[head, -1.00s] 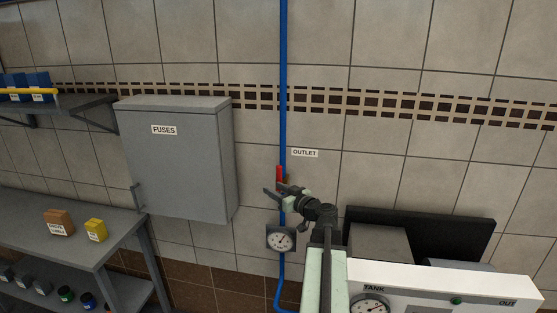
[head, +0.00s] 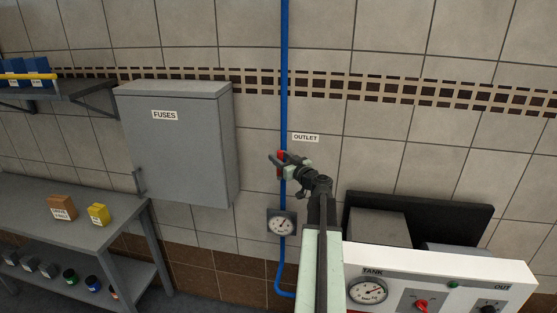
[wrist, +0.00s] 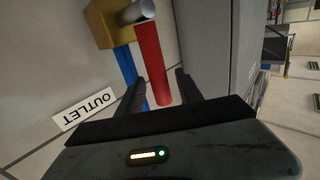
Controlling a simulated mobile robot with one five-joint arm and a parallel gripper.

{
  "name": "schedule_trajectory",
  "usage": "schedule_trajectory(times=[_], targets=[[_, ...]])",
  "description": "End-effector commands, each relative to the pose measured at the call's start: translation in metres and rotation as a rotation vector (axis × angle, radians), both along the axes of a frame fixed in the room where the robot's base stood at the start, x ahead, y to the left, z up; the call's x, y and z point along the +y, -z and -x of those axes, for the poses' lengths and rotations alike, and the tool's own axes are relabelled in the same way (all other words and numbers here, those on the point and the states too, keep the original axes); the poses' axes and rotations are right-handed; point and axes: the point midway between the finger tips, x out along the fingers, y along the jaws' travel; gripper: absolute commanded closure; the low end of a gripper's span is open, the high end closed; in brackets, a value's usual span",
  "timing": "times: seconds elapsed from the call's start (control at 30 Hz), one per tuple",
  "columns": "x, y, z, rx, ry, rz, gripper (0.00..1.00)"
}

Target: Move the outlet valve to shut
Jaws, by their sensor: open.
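The outlet valve has a red lever (wrist: 152,62) and a brass body (wrist: 114,22) on the blue pipe (wrist: 125,66). The lever lies roughly along the pipe. In the wrist view my gripper (wrist: 159,80) is open, with the lever between its two dark fingers and a gap visible on the right. In the head view my gripper (head: 277,160) is up at the red lever (head: 281,156), which it partly hides. Whether a finger touches the lever I cannot tell. The OUTLET label (head: 305,138) is just right of the pipe (head: 284,70); it also shows in the wrist view (wrist: 88,109).
A grey fuse box (head: 178,150) stands out from the wall to the left. A gauge (head: 281,224) sits on the pipe below the valve. A white panel (head: 450,270) with a tank dial (head: 368,291) and knobs is at lower right. A grey shelf (head: 75,240) is at left.

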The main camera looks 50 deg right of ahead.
Motion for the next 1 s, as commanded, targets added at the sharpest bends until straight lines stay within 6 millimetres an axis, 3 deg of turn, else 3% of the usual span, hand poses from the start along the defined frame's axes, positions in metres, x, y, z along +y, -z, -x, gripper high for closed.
schedule_trajectory(times=[0.1,0.23,0.27,1.0], targets=[[0.0003,0.0000,0.0007,0.000,0.000,0.000,0.60],[0.0001,0.0000,0.0009,0.000,0.000,0.000,0.96],[0.0001,0.0000,0.0009,0.000,0.000,0.000,1.00],[-0.0010,0.0000,0.0019,0.000,0.002,0.000,1.00]])
